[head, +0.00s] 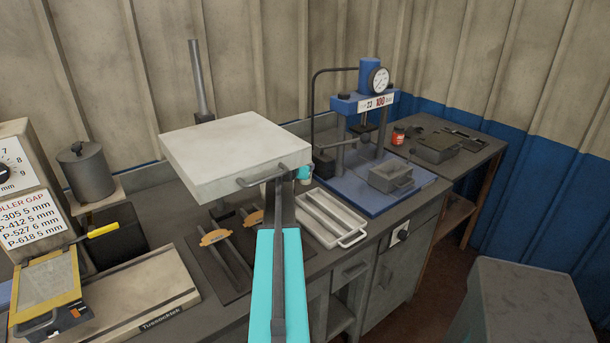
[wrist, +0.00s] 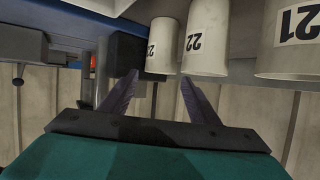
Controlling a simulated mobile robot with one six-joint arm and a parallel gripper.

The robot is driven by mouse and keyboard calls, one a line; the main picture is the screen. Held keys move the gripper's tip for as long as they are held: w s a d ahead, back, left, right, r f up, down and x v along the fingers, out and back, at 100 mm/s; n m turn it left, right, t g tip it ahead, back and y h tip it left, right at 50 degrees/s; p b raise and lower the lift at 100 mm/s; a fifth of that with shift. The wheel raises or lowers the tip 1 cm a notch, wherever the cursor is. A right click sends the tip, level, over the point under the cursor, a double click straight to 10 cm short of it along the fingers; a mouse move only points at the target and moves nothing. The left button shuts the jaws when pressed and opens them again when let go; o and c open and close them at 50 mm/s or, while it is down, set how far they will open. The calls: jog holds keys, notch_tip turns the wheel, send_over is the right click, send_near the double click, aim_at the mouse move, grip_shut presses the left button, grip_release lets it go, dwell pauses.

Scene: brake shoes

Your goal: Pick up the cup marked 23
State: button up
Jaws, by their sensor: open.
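The cup marked 23 (wrist: 162,58) is a pale cylinder with a white label, in the upper middle of the wrist view, which is upside down. My gripper (wrist: 159,84) is open, with its dark fingers spread. The cup lies between the fingertip directions, and nothing is held. I cannot tell how far beyond the fingertips it is. The cup marked 22 (wrist: 207,52) is just to its right and appears close to the right fingertip. The cup marked 21 (wrist: 283,58) is farther right. In the head view I cannot make out the cups or my fingers.
A pale box with a handle (head: 235,150) blocks part of the head view. A white tray (head: 331,218), a blue press (head: 350,185) and a grey block (head: 391,177) stand on the bench. A dark block (wrist: 127,52) is left of the cups in the wrist view.

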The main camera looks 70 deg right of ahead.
jog(key=shift+p+x, duration=1.2)
jog(key=shift+x, duration=1.35)
jog(key=shift+w, duration=0.15)
jog(key=shift+c, duration=0.3)
jog(key=c, duration=1.2)
jog(key=shift+r, duration=0.3)
jog(key=shift+s+a+r+b, duration=0.75)
jog(key=shift+s+a+b, duration=0.15)
jog(key=shift+s+a, duration=0.95)
jog(key=shift+s+a+r+b, duration=0.85)
jog(key=shift+s+a, duration=0.7)
jog(key=shift+a, duration=0.65)
jog(key=shift+s+a+r+b, duration=0.6)
jog(key=shift+s+a+b, duration=0.4)
jog(key=shift+s+a, duration=0.85)
jog(key=shift+w+a, duration=0.1)
jog(key=shift+a, duration=0.15)
